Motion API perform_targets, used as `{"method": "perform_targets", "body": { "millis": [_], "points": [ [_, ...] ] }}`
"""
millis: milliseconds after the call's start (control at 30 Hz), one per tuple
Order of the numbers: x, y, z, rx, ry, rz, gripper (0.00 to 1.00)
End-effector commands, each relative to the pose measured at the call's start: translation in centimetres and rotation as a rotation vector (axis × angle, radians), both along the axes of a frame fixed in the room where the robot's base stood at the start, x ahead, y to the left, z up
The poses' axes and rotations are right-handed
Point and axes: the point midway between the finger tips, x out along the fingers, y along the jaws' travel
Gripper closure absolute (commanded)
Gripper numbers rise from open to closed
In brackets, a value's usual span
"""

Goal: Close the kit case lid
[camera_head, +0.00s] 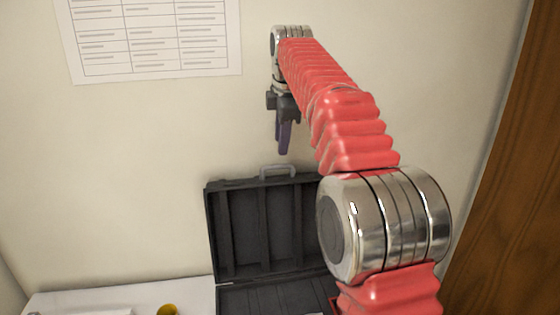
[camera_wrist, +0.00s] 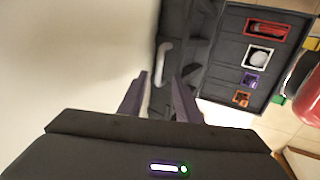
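The dark grey kit case lid (camera_head: 239,225) stands open and upright near the wall, with a light grey handle (camera_head: 278,169) on its top edge. The case base (camera_head: 262,299) lies below it, partly cut off by the frame and hidden by my arm. My gripper (camera_head: 283,151) points down just above the handle. In the wrist view my gripper (camera_wrist: 162,98) has its two purple-grey fingers apart with nothing held. The handle (camera_wrist: 163,63) shows beyond the gap between them. The base (camera_wrist: 226,52) shows small items in framed compartments.
A pale table (camera_head: 185,293) bears the case, with a yellow item (camera_head: 168,310) to its left. A printed sheet (camera_head: 152,35) is on the wall behind. A wooden panel (camera_head: 510,190) stands at the right. The space above the case is free except for my arm.

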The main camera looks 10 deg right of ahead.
Motion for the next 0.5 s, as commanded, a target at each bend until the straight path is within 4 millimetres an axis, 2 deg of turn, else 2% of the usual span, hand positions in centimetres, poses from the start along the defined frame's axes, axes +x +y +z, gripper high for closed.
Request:
{"method": "perform_targets", "body": {
  "millis": [300, 500],
  "points": [
    [1.7, 0.0, -4.7, 0.000, 0.002, 0.000, 0.69],
    [2.6, 0.0, -6.9, 0.000, 0.000, 0.000, 0.69]
  ]
}}
